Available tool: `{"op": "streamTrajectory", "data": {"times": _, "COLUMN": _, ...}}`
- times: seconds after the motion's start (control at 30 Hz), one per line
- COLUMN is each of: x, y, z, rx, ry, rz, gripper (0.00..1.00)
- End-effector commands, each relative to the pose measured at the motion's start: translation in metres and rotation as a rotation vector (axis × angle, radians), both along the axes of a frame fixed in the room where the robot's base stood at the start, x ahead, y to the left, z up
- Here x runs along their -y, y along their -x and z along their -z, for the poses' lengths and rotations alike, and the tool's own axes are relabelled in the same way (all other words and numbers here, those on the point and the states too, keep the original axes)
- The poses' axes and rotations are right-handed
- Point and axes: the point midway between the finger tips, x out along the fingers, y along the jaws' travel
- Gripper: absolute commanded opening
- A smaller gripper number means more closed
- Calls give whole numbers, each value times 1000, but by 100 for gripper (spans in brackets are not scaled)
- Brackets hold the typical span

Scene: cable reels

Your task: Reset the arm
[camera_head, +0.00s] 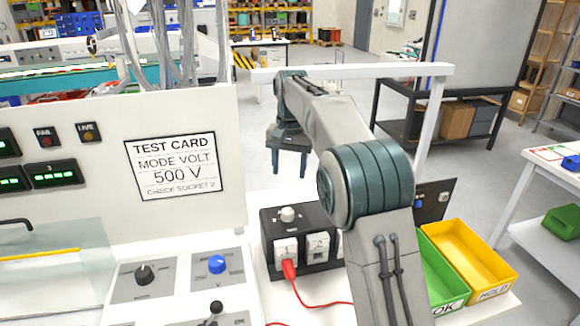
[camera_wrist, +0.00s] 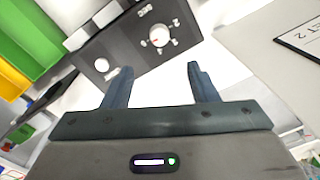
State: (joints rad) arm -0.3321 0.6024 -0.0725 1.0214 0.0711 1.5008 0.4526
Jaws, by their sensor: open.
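My arm rises from the lower right in the head view and bends over the bench. My gripper (camera_head: 289,170) hangs fingers-down above and behind the black socket box (camera_head: 320,215), touching nothing. In the wrist view my gripper (camera_wrist: 160,85) is open, with a clear gap between its two fingers and nothing held. The socket box (camera_wrist: 125,45) with its white knob (camera_wrist: 157,36) lies beyond the fingertips there. In the head view a red plug (camera_head: 289,268) with a red lead sits in the left socket of the box. My arm hides part of the box's right side.
A white panel with a test card (camera_head: 172,166) stands left of my gripper. A control panel with a black knob (camera_head: 144,274) and a blue knob (camera_head: 216,264) is below it. Green (camera_head: 440,270) and yellow (camera_head: 470,255) bins are at right. A white rail (camera_head: 350,71) passes behind my arm.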

Motion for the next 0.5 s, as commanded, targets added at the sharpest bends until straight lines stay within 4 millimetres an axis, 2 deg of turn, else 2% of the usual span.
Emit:
{"op": "streamTrajectory", "data": {"times": 0.3, "x": 0, "y": 0, "z": 0, "rx": 0, "ry": 0, "rz": 0, "gripper": 53}}
{"op": "streamTrajectory", "data": {"times": 0.37, "x": 7, "y": 5, "z": -5, "rx": 7, "ry": -3, "rz": 0, "gripper": 53}}
{"op": "streamTrajectory", "data": {"times": 0.5, "x": 33, "y": 28, "z": -21, "rx": 34, "ry": -11, "rz": -9, "gripper": 53}}
